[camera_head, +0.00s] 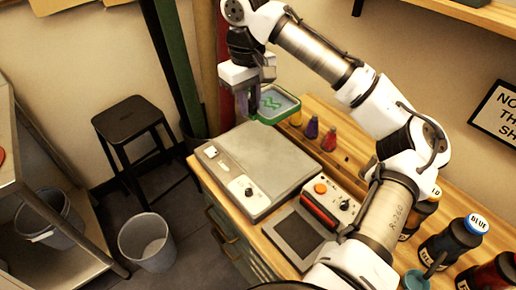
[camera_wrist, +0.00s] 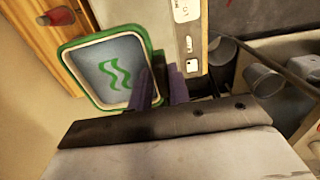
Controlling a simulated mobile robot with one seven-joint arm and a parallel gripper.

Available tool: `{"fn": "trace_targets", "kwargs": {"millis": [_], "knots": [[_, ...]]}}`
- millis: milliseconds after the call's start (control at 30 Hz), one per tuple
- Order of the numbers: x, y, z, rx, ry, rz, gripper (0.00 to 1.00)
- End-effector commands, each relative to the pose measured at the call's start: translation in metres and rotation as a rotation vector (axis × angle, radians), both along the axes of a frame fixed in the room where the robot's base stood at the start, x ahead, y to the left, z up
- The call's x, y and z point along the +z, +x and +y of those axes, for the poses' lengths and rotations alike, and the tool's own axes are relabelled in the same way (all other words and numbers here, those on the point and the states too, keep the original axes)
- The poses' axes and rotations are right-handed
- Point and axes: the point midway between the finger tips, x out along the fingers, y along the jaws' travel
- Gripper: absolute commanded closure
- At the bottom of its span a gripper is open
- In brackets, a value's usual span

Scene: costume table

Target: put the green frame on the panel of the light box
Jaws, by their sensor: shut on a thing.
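The green frame (camera_head: 275,103) has a thin green rim around a pale grey-blue pane with a green wavy mark. My gripper (camera_head: 249,110) is shut on one edge of it and holds it up beyond the far edge of the light box (camera_head: 268,155). The light box is a flat grey case with a broad, bare top panel, and a knob and a white label on its near left strip. In the wrist view, the green frame (camera_wrist: 108,68) sits left of my gripper's purple fingers (camera_wrist: 165,88), which grip its right edge.
Small purple and red bottles (camera_head: 329,140) stand right of the light box. A control box with an orange button (camera_head: 330,202) and a dark pad (camera_head: 299,234) lie nearer. Large capped bottles (camera_head: 452,240) stand at the right. A black stool (camera_head: 130,120) and bins (camera_head: 147,240) are on the floor.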

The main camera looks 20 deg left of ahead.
Motion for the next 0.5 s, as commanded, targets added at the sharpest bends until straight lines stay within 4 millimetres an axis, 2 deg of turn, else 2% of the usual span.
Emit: {"fn": "trace_targets", "kwargs": {"millis": [33,300,500], "knots": [[-0.015,-0.001,0.000,0.002,0.002,0.007,1.00],[-0.085,-0.001,0.000,0.000,0.003,0.006,1.00],[-0.120,0.000,0.000,-0.001,0.001,0.002,1.00]]}}
